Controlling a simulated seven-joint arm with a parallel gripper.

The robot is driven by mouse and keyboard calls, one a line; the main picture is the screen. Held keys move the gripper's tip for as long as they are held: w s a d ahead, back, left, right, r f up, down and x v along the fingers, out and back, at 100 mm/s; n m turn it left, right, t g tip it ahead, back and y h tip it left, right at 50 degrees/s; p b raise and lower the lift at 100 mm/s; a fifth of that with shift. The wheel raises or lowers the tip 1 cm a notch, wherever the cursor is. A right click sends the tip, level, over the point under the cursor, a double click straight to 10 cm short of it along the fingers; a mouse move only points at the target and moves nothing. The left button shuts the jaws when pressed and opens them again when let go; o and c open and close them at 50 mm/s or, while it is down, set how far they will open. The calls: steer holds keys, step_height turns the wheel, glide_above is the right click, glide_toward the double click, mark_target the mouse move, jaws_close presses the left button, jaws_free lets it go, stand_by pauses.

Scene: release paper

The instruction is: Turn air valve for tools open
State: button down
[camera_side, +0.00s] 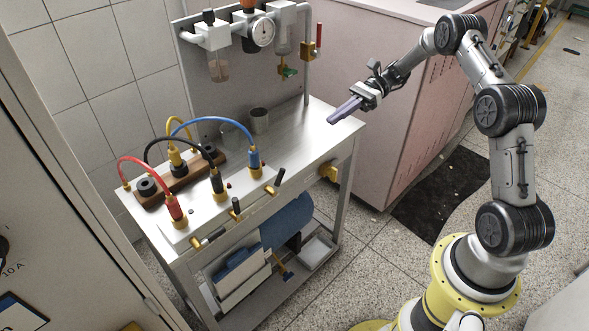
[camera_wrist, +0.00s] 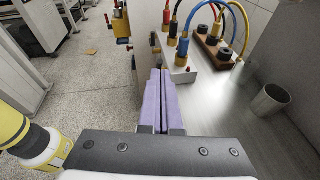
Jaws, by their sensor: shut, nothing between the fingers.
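Several valves show in the side view, and I cannot tell which one the task names. A brass valve with an upright red handle (camera_side: 319,35) is on the pipe at the back panel's right. A green-handled valve (camera_side: 288,71) hangs below the regulator unit. Small brass valves with black levers (camera_side: 279,177) line the bench's front edge, below the coloured hoses. My gripper (camera_side: 345,111) is shut and empty, above the bench's right edge, apart from all valves. Its purple fingers (camera_wrist: 160,90) lie together in the wrist view.
The metal bench top (camera_side: 285,137) is mostly clear on its right half. A grey cup (camera_side: 259,121) stands there, also in the wrist view (camera_wrist: 270,103). Red, black, blue and yellow hoses arch over the left half. A pink cabinet (camera_side: 385,110) stands behind my gripper.

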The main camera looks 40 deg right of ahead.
step_height(320, 180, down, 10)
glide_toward(280, 183)
step_height(280, 183, down, 3)
steer(key=a, duration=0.1)
steer(key=w+a, duration=0.1)
steer(key=a+r, duration=0.1)
steer(key=shift+w+a, duration=0.2)
steer(key=shift+a, duration=0.15)
steer(key=shift+w+a+r, duration=0.1)
steer(key=shift+a+r, duration=0.05)
steer(key=shift+a, duration=0.25)
steer(key=shift+r, duration=0.1)
steer(key=shift+a+r+h, duration=0.1)
steer(key=shift+r+h, duration=0.05)
steer(key=shift+h, duration=0.25)
